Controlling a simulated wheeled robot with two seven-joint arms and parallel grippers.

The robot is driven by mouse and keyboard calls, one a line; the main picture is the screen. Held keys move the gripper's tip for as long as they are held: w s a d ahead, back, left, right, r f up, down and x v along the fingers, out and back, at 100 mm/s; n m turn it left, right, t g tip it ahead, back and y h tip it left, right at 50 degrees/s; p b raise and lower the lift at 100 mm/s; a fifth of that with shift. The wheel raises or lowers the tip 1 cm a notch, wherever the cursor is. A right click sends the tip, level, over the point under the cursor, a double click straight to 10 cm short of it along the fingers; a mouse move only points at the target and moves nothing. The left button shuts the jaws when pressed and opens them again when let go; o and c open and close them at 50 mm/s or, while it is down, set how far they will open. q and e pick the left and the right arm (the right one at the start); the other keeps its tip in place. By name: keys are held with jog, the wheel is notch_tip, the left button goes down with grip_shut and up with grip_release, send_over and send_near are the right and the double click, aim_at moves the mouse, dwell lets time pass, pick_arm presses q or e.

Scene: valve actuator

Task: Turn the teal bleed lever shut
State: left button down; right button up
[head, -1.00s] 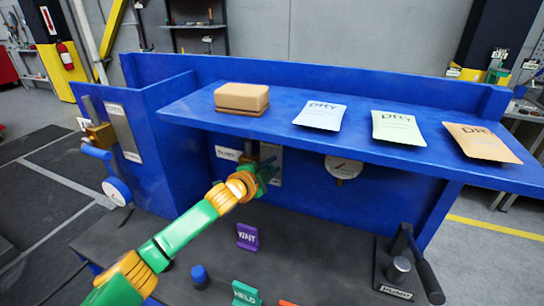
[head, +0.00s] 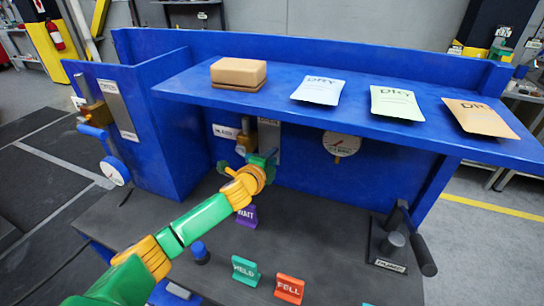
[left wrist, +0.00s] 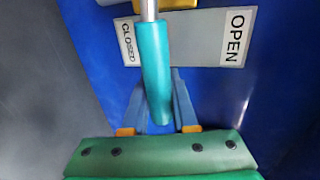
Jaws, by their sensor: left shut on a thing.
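The teal bleed lever (left wrist: 152,75) has a silver rod and a teal grip, and fills the middle of the left wrist view. My left gripper (left wrist: 158,105) is shut on the lower part of the grip, one finger on each side. Behind the lever, the grey plate (left wrist: 190,38) reads CLOSED at left and OPEN at right. The rod crosses between the words, nearer CLOSED. In the head view, my left gripper (head: 262,166) is under the shelf at the back panel, beside the brass valve, and largely hides the lever. My right gripper is not in view.
The blue shelf (head: 320,110) overhangs the left gripper. It carries a tan box (head: 238,73) and several DRY packets. A round gauge (head: 341,146) is to the right. Purple, green and orange tags stand on the dark bench, with a hand pump (head: 393,245) at right.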

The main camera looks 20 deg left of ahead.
pick_arm(q)
jog(key=shift+f, duration=0.15)
jog(key=c, duration=0.7)
grip_release()
jog(key=v, duration=0.7)
